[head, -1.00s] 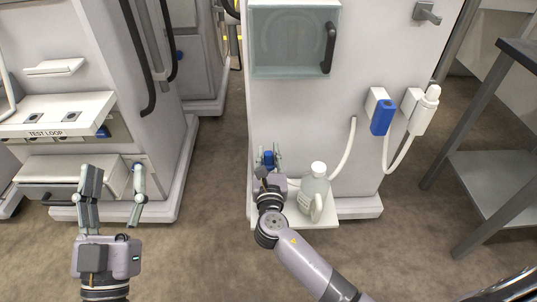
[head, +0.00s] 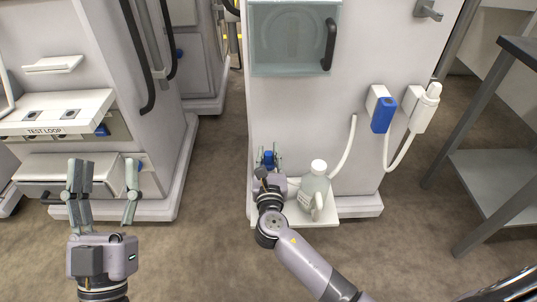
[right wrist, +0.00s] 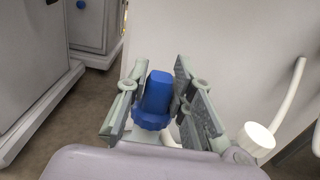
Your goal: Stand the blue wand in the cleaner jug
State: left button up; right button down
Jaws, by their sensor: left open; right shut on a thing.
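My right gripper (head: 269,160) is shut on the blue wand (right wrist: 155,97), whose blue top and ridged collar show between the fingers in the right wrist view. The wand's lower end is hidden by the gripper and wrist, so I cannot tell what is below it. A whitish jug (head: 316,186) with a white cap (head: 319,167) and a handle stands upright just right of my right gripper. Its cap also shows in the right wrist view (right wrist: 256,139). I see no label naming it as the cleaner jug. My left gripper (head: 103,178) is open and empty at the left.
The jug stands on a low white shelf (head: 325,214) at the machine's (head: 300,110) foot. A pale hose (head: 346,150) runs down behind the jug. A blue-faced holder (head: 383,114) and a white wand (head: 431,94) are on the machine front. A grey table (head: 500,165) stands right.

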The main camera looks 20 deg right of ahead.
jog(key=shift+f, duration=0.2)
jog(key=c, duration=1.3)
grip_release()
pick_arm(q)
jog(key=shift+s+r+t, duration=0.4)
jog(key=shift+r, duration=0.2)
jog(key=shift+f, duration=0.15)
pick_arm(e)
jog(key=shift+s, duration=0.1)
jog(key=v, duration=1.2)
